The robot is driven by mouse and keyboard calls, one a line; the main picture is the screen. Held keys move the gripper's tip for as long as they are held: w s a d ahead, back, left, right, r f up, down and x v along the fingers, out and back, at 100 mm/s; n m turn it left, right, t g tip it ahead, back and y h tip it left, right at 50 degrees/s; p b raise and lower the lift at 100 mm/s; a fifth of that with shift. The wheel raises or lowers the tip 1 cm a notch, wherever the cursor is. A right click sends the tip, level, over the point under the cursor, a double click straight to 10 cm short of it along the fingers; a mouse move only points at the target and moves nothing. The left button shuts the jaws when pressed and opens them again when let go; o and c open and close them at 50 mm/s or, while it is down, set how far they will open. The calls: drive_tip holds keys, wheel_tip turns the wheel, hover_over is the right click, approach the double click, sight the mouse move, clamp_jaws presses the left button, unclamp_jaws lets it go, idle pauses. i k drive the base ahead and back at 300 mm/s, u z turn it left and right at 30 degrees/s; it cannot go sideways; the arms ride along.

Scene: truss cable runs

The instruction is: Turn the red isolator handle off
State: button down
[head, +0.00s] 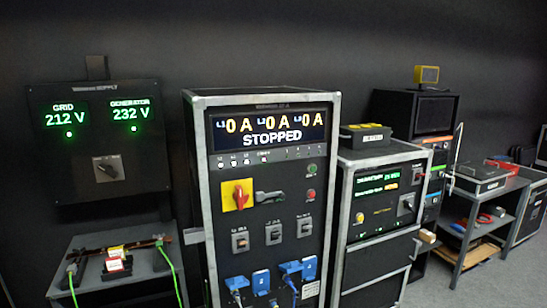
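The red isolator handle (238,196) sits on a yellow square plate on the front of the central metal-edged rack cabinet (190,140). The handle looks roughly upright, though it is too small to tell its exact angle. A grey lever-shaped part (270,196) lies roughly level just to its right. The display above (268,131) reads 0 A three times and STOPPED. My gripper is not in view, and nothing covers the handle.
Blue connectors with cables (262,281) stick out low on the cabinet. A supply panel (97,140) with a black rotary switch hangs at left, above a grey table (150,262) with green cables. A second rack (385,200) stands close at right, with a shelf table (490,205) beyond.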

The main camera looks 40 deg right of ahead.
sight(240, 199)
drive_tip(key=k, duration=1.3)
drive_tip(key=u, duration=0.4)
drive_tip(key=i, duration=1.7)
drive_tip(key=z, duration=0.25)
